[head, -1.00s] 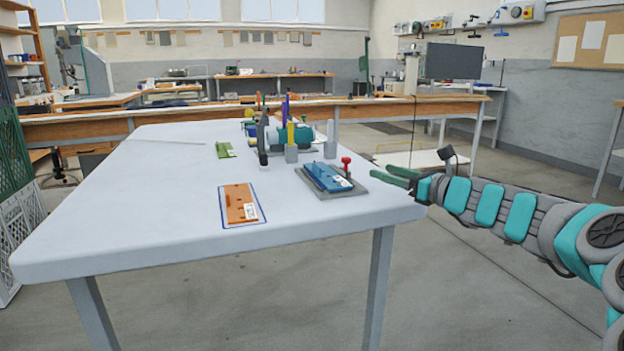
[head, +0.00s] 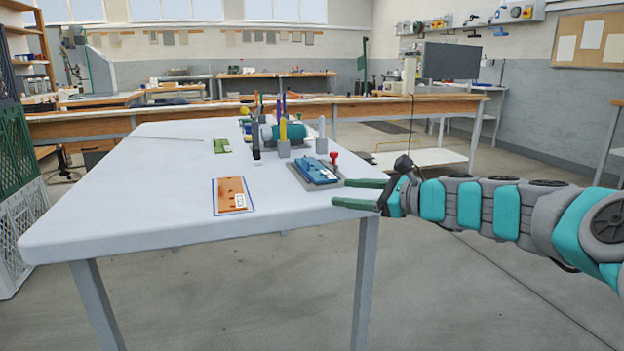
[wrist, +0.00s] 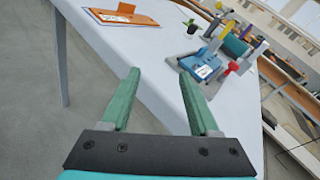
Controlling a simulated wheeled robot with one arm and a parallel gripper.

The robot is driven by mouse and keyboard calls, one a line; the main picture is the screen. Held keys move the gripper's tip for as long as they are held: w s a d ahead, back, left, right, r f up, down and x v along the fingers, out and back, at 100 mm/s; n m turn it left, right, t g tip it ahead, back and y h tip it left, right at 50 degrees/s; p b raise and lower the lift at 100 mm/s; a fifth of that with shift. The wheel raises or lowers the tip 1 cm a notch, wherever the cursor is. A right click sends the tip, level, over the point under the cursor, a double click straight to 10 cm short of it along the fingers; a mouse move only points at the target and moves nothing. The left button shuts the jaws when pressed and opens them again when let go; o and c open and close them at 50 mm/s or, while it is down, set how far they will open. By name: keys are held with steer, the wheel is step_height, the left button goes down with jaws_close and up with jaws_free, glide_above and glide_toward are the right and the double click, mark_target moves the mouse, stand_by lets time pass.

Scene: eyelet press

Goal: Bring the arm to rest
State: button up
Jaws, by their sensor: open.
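My gripper (head: 362,193) is at the right edge of the light grey table (head: 110,205) in the head view. Its two green fingers point left, apart, with nothing between them. In the wrist view my gripper (wrist: 155,85) is open over the table's edge. A blue plate (head: 315,172) on a grey base lies just beyond the fingertips, with a red knob beside it. It also shows in the wrist view (wrist: 203,57). The fingers look apart from it.
An orange board (head: 231,193) inside a blue outline lies near the table's front. A green piece (head: 221,146), a yellow post (head: 283,130) and a teal cylinder (head: 292,133) are farther back. Green and white crates (head: 20,230) stand at the left. The table's left part is clear.

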steer(key=s+a+f+n+g+h, duration=0.1)
steer(key=s+a+f+n+g, duration=0.35)
steer(key=s+a+n, duration=0.5)
steer(key=s+d+f+n+g+h, duration=0.1)
steer(key=s+f+n+g+h, duration=0.1)
steer(key=s+f, duration=0.45)
steer(key=s+d+f+n+g+h, duration=0.1)
steer(key=s+f+n+g+h, duration=0.2)
steer(key=s, duration=0.6)
steer(key=s+d+f+n+g+h, duration=0.1)
steer(key=s+d+f+n+h, duration=0.2)
steer(key=s+d+f, duration=0.2)
steer(key=s+d+f+n+g+h, duration=0.1)
steer(key=s+d+f+n+h, duration=0.2)
steer(key=s+d, duration=0.6)
steer(key=s+f, duration=0.2)
steer(key=s, duration=0.2)
steer(key=shift+s+d+f+n+h, duration=0.2)
steer(key=shift+s+d+n+h, duration=0.05)
steer(key=shift+s+n+h, duration=0.15)
